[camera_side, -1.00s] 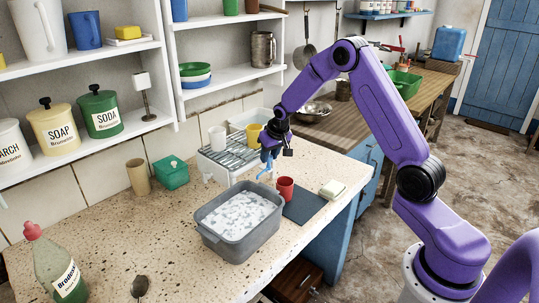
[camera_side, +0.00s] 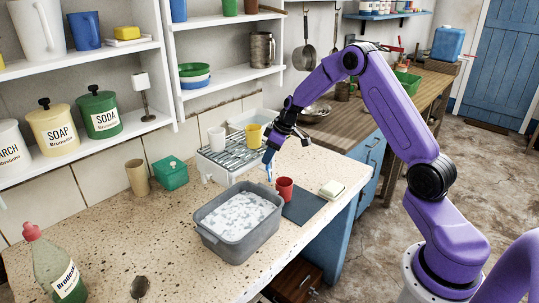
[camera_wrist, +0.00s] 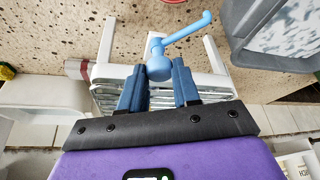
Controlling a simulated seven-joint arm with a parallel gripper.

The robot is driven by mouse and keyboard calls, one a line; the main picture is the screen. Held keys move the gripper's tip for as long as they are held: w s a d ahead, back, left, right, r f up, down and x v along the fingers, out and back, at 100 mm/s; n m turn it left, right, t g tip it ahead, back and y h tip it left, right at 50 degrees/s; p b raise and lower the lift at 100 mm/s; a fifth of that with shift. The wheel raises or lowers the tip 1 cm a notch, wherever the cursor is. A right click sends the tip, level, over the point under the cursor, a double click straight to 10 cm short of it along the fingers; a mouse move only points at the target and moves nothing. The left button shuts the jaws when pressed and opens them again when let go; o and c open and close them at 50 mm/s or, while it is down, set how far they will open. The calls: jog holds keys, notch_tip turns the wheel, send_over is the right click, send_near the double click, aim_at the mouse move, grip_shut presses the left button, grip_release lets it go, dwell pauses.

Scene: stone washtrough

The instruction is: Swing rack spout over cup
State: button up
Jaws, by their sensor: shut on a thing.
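The light blue spout (camera_wrist: 185,32) sits at the front of the white rack (camera_side: 222,170). In the wrist view its arm runs up and right from a round hub between my fingers. In the side view the spout (camera_side: 269,172) is small and partly hidden by my gripper (camera_side: 271,155). My gripper (camera_wrist: 160,85) is shut on the spout's hub, one blue finger on each side. The red cup (camera_side: 285,189) stands upright just right of the spout, by the dark mat. I cannot tell whether the spout's tip is over the cup's mouth.
A grey tub (camera_side: 237,240) of suds stands left of the cup. A dark mat (camera_side: 305,207) and a soap bar (camera_side: 332,189) lie to the right.

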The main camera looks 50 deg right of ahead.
jog(key=shift+n+g+y, duration=0.3)
jog(key=shift+n, duration=0.8)
jog(key=o, duration=0.8)
jog(key=shift+c, duration=0.2)
jog(key=shift+d, duration=0.1)
